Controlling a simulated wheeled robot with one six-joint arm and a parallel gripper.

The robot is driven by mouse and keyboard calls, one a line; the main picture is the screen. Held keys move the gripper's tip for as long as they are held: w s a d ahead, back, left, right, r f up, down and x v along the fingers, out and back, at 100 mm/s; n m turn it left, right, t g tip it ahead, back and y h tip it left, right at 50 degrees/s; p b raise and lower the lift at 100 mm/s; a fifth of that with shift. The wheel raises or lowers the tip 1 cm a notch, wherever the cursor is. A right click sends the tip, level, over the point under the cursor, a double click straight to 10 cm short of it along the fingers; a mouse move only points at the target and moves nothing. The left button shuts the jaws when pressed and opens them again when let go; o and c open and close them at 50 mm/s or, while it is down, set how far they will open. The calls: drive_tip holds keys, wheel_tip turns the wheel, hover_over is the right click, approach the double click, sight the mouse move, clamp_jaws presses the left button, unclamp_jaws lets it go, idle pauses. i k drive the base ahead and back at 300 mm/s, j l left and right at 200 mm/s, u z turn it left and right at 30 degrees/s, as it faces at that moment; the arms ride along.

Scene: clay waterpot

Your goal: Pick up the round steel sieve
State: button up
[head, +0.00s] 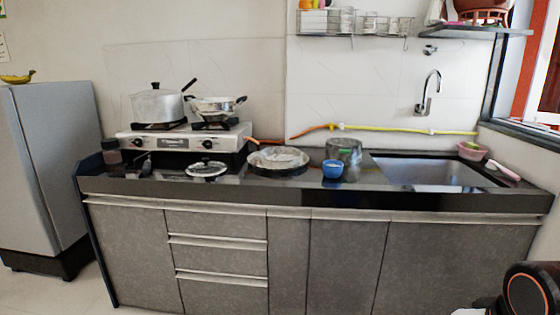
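A wide, shallow round steel vessel (278,167), which looks like the round steel sieve, rests on the dark counter (230,190) right of the stove. Something pale and rumpled seems to lie in it; I cannot tell what. I cannot make out any mesh at this distance. My gripper is not in view; only a black and orange part of my arm shows at the lower right corner, well in front of the counter and apart from the vessel.
The stove (184,140) carries a lidded pot (158,107) and a two-handled pan (215,107). A lid (208,169) lies left of the vessel. A blue cup (332,169) and steel pot (344,150) stand right of it, before the sink (430,172). A fridge (55,170) stands left.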

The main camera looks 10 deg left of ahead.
sight(275, 152)
drive_tip(key=i+j, duration=0.45)
drive_tip(key=j, duration=0.25)
drive_tip(key=i+j, duration=0.25)
drive_tip(key=j, duration=0.15)
